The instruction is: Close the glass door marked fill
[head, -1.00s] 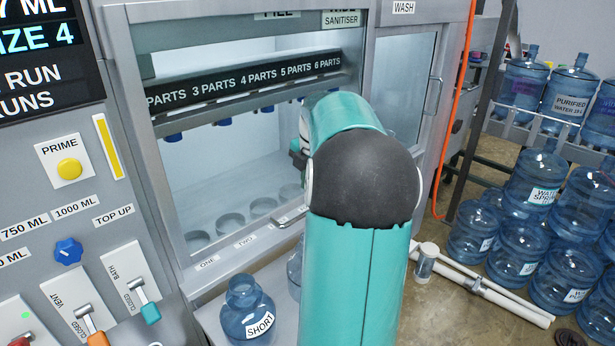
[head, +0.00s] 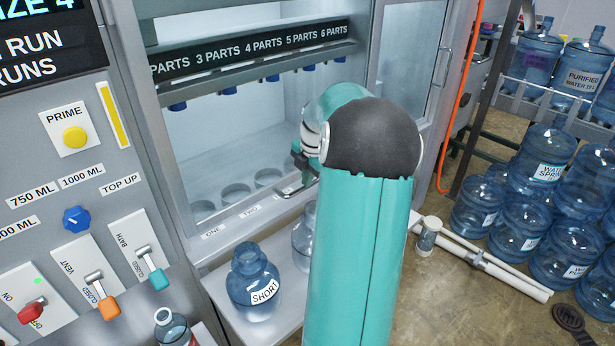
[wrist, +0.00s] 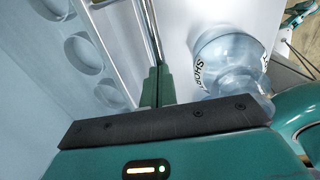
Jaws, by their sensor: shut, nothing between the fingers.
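The fill bay (head: 235,130) is the lit cabinet with the black parts strip across its top; its fill label is out of the head view now. I cannot tell from the frames how far its glass door covers the opening. A metal handle (head: 290,191) shows low at the bay's front edge, and a metal bar (wrist: 151,32) runs up from my fingers in the wrist view. My gripper (head: 299,160) is shut and empty beside the bay's lower right, close to that handle. Its fingers show in the wrist view (wrist: 157,87); contact with the bar is unclear. My arm hides the bay's right side.
A jug marked short (head: 253,283) stands on the shelf below the bay, with another jug (head: 304,240) beside it, partly behind my arm. The control panel (head: 75,190) is at left. The wash door (head: 408,65) is right of the bay. Several water jugs (head: 540,180) stand at right.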

